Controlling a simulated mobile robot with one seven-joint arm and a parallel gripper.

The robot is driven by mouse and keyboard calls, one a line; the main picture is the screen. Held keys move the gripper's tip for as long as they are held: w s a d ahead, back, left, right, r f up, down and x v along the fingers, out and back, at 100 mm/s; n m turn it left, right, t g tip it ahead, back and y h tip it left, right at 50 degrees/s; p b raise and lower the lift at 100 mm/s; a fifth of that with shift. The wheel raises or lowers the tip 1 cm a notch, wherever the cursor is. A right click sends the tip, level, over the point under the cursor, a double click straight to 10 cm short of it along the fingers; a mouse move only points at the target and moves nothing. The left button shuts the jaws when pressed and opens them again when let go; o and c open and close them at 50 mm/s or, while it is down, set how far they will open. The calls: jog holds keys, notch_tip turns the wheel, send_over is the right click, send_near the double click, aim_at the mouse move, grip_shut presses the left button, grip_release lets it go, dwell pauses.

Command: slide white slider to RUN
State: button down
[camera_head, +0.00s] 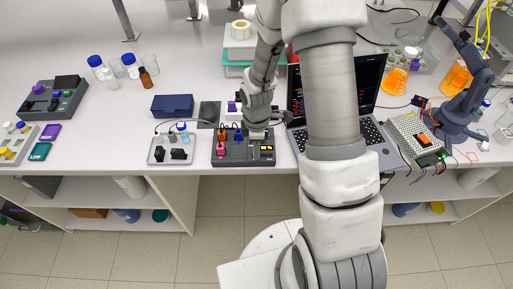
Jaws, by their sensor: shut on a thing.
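A dark control panel (230,159) lies near the front edge of the bench. It carries pink-red knobs (221,143) and a blue one (238,134) on its left side, and small yellow labels (267,149) at its right front. My gripper (257,136) points down onto the right part of this panel, its jaws shut on a small pale piece that looks like the white slider. The jaws mostly hide the slider and its track. The RUN mark is too small to read from here.
An open laptop (371,132) stands right of the panel, partly behind my arm. Another dark device (52,98) sits farther left. Bare bench shows around the box.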

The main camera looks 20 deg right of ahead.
aim_at(270, 155)
jog(key=shift+s+d, duration=0.25)
jog(key=shift+d, duration=0.75)
jog(key=shift+s+d, duration=0.25)
jog(key=shift+d, duration=0.7)
jog(key=c, duration=0.7)
grip_release()
jog(key=shift+d, duration=0.1)
jog(key=shift+r, duration=0.6)
notch_tip(270, 155, up, 16)
jog(key=shift+r+p, duration=0.15)
jog(key=shift+p, duration=0.2)
